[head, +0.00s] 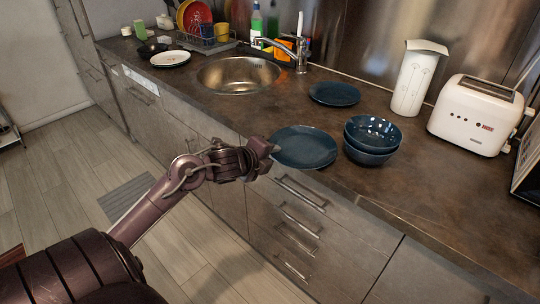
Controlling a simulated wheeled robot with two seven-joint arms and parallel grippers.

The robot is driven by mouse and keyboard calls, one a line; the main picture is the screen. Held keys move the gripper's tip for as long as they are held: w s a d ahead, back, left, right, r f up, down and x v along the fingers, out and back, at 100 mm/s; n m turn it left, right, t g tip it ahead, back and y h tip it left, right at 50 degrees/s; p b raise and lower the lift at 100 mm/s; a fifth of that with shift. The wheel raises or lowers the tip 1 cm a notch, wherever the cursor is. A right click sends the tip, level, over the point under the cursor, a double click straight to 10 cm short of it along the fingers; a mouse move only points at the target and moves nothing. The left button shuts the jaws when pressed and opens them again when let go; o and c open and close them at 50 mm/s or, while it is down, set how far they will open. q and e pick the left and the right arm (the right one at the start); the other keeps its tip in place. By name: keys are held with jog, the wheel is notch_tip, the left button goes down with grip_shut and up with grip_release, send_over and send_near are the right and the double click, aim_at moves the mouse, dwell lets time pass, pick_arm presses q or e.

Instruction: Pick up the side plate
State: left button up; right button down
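Two dark blue plates lie on the brown counter (440,200). The nearer plate (304,147) is by the front edge, left of the bowls. The farther plate (335,94) lies behind it and looks smaller. I cannot tell for certain which one is the side plate. My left gripper (272,147) is at the left rim of the nearer plate, over the counter's front edge. Its fingers are small and partly hidden, so I cannot tell whether they are open, or whether they touch the plate. My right gripper is out of view.
Stacked blue bowls (373,134) stand close right of the nearer plate. A white canister (416,78) and a toaster (478,115) stand behind to the right. The sink (238,75) and faucet (300,50) are to the left. Drawer handles (300,192) project below the counter.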

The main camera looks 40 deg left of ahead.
pick_arm(q)
jog(key=v, duration=0.8)
jog(key=shift+p, duration=0.35)
jog(key=shift+d, duration=0.1)
